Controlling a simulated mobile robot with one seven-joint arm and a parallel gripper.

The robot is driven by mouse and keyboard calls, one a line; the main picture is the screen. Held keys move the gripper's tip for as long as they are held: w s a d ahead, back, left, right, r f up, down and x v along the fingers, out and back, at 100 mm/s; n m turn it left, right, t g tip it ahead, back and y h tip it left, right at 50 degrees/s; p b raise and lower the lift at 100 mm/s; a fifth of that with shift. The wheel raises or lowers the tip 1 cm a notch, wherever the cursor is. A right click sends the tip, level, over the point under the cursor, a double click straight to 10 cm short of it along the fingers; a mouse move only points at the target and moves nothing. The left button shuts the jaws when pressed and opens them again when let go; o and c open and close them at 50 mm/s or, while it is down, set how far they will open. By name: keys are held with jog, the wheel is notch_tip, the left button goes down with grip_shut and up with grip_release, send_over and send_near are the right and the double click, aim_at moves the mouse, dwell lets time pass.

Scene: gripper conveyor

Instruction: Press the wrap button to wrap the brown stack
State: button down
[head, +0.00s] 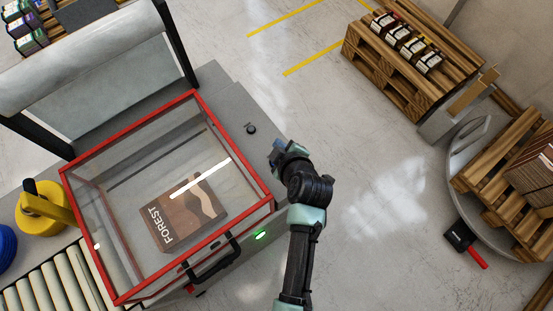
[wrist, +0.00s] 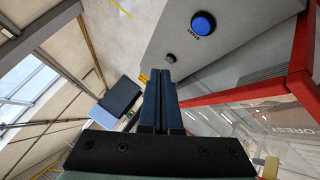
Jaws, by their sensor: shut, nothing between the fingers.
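The brown stack (head: 180,217), marked FOREST, lies under the clear red-framed lid (head: 131,109) of a grey wrapping machine. A round blue button (wrist: 203,24) with a small label sits on the machine's grey top in the wrist view. A smaller black knob (wrist: 172,58) is near it; a dark knob (head: 251,129) also shows in the head view. My gripper (head: 279,147) is over the machine's right edge, its fingers (wrist: 160,78) closed together and empty. They appear apart from the blue button. Bluish colour at its tip in the head view could be fingers or button.
The lid has a black handle (head: 213,259), and a green light (head: 260,236) glows on the machine's side. A roller conveyor (head: 45,288) is at lower left. A pallet with bottles (head: 398,92) and a round turntable (head: 463,165) stand right.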

notch_tip(320, 180, down, 8)
jog(key=b, duration=0.6)
jog(key=shift+f+b, duration=0.2)
jog(key=shift+b, duration=0.2)
dwell(1.4)
jog(key=shift+f+b, duration=0.4)
jog(key=shift+b, duration=0.1)
jog(key=shift+f+b, duration=0.4)
dwell(0.4)
dwell(0.3)
jog(key=shift+r+p, duration=0.6)
jog(key=shift+r, duration=0.15)
notch_tip(320, 180, up, 5)
jog(key=p, duration=0.4)
jog(key=shift+r, duration=0.1)
